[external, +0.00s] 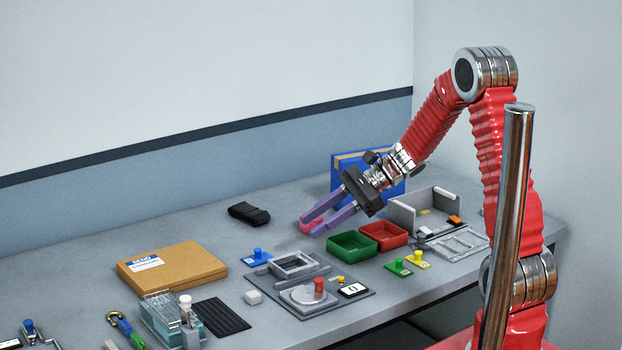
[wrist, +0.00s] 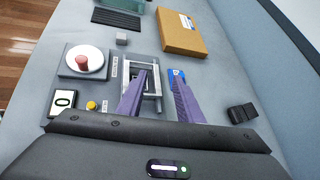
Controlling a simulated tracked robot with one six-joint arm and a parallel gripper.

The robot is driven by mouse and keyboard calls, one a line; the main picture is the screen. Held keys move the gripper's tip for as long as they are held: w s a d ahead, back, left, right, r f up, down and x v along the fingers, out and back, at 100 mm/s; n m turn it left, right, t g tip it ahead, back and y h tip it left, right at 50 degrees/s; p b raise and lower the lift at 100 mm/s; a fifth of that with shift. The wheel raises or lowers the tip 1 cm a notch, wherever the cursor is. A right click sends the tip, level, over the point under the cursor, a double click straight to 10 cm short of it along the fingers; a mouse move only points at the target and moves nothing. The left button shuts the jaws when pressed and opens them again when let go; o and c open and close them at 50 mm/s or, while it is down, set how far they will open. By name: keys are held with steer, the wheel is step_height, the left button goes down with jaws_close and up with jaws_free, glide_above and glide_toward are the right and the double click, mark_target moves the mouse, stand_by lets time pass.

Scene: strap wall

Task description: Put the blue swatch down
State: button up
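The blue swatch (external: 257,258) is a small blue plate with a knob and a white label. It lies on the grey bench beside the square grey frame (external: 294,264). In the wrist view, part of the blue swatch (wrist: 176,73) shows just beyond the right fingertip, partly hidden by that finger. My gripper (external: 309,227) has two purple fingers, spread apart with nothing between them. It hangs above the bench, to the right of the swatch in the external view. In the wrist view, my gripper (wrist: 161,77) points toward the frame and swatch.
A green tray (external: 352,253) and a red tray (external: 402,245) stand near my gripper. A pink object (external: 310,222) is partly behind the fingers. A black folded strap (external: 249,213) and a brown box (external: 172,276) lie to the left. Green (external: 398,271) and yellow (external: 419,264) swatches sit at the front.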

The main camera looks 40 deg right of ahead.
steer(key=s+d+r+n+h, duration=0.3)
steer(key=s+n, duration=0.3)
steer(key=s, duration=0.2)
steer(key=s+d+r+n+t+h, duration=0.1)
steer(key=s+d+r+n+h, duration=0.2)
steer(key=s+n, duration=0.3)
steer(key=s+d+r+n+h, duration=0.3)
steer(key=s+r+n+h, duration=0.2)
steer(key=s, duration=0.6)
steer(key=shift+s+n+t, duration=0.15)
steer(key=shift+n+t, duration=0.15)
steer(key=shift+n, duration=0.6)
steer(key=shift+d+r, duration=0.1)
steer(key=o, duration=1.1)
steer(key=shift+o, duration=0.2)
